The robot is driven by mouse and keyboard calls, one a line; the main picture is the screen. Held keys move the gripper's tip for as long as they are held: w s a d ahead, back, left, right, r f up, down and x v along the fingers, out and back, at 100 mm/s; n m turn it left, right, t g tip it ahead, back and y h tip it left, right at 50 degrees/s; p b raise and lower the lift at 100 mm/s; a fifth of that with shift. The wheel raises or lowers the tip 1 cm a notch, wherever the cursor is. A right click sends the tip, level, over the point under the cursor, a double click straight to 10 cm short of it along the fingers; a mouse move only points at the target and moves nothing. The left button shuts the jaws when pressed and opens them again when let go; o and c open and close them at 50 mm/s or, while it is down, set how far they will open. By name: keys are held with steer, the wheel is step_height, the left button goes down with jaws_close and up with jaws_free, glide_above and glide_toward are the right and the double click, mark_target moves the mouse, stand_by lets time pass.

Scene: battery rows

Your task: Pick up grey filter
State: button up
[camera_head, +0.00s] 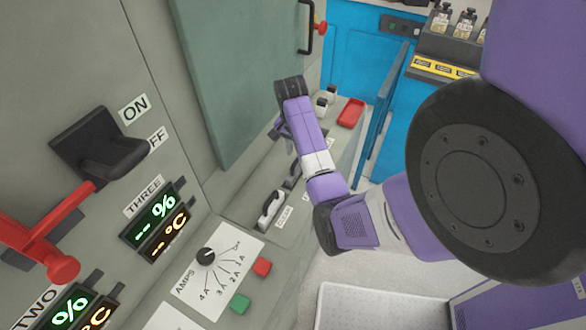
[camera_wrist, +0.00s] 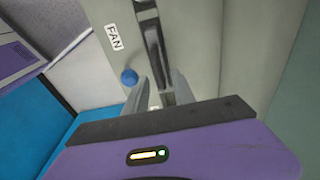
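I cannot clearly make out a grey filter in either view. My gripper (camera_wrist: 158,95) shows in the wrist view with its two grey fingers apart. A long dark slot or bar (camera_wrist: 152,35) on the grey panel runs down to between the fingertips. A small pale thing shows low between the fingers, too small to identify. I cannot tell whether the fingers touch the bar. In the head view my gripper (camera_head: 281,129) is small and partly hidden by my purple arm, beside the grey ledge.
A blue knob (camera_wrist: 129,77) and a FAN label (camera_wrist: 113,37) lie left of my fingers. A green-grey door (camera_head: 235,75) and a switch panel (camera_head: 120,100) are at left.

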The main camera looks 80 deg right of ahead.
mark_target(297, 167)
steer(key=shift+d+f, duration=0.15)
steer(key=shift+f, duration=0.15)
step_height(297, 167, down, 7)
steer(key=shift+s+f+p, duration=0.1)
steer(key=shift+s+p, duration=0.05)
steer(key=shift+p, duration=0.25)
jaws_close()
stand_by(1.2)
